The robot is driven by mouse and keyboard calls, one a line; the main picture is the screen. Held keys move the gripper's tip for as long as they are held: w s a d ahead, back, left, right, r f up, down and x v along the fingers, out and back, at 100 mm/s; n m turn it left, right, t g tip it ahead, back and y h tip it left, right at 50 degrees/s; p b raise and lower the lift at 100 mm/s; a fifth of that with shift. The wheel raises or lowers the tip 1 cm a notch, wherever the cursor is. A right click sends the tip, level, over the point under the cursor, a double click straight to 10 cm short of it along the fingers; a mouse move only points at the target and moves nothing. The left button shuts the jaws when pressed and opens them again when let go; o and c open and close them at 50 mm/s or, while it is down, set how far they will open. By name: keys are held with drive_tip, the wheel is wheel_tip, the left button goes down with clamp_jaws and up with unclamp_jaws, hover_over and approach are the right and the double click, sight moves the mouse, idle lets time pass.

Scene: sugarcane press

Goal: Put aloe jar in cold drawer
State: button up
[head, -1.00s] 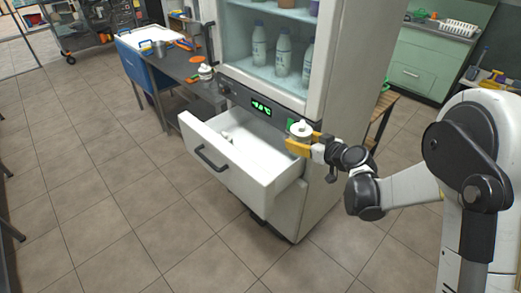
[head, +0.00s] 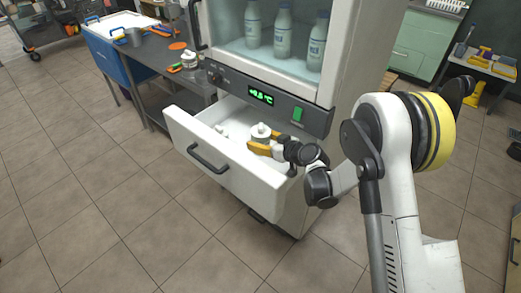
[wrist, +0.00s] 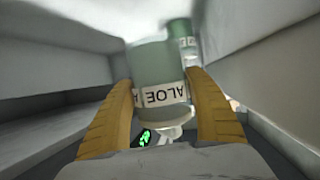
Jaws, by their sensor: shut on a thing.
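The aloe jar (head: 261,131) shows its white lid in the head view, upright above the drawer's interior. In the wrist view the jar (wrist: 155,75) is greenish, with a white ALOE label that appears upside down. My gripper (head: 258,148) has its yellow fingers shut around the jar; the fingers are on both sides of it in the wrist view (wrist: 158,105). The cold drawer (head: 222,162) is pulled open below the lit display. The jar is within the drawer's outline; I cannot tell whether its base touches the floor.
A small white item (head: 222,130) lies in the drawer's left part. Another green labelled container (wrist: 182,40) shows behind the jar in the wrist view. Several bottles (head: 285,35) stand in the cabinet above. A work table (head: 165,65) stands at left.

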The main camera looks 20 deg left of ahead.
drive_tip(key=shift+f+b, duration=0.6)
drive_tip(key=shift+f, duration=0.95)
drive_tip(key=shift+f, duration=0.6)
drive_tip(key=o, duration=1.4)
drive_tip(key=shift+r, duration=0.1)
drive_tip(key=shift+r, duration=0.4)
drive_tip(key=p+v, duration=0.1)
drive_tip(key=v, duration=1.1)
drive_tip(key=shift+r, duration=0.1)
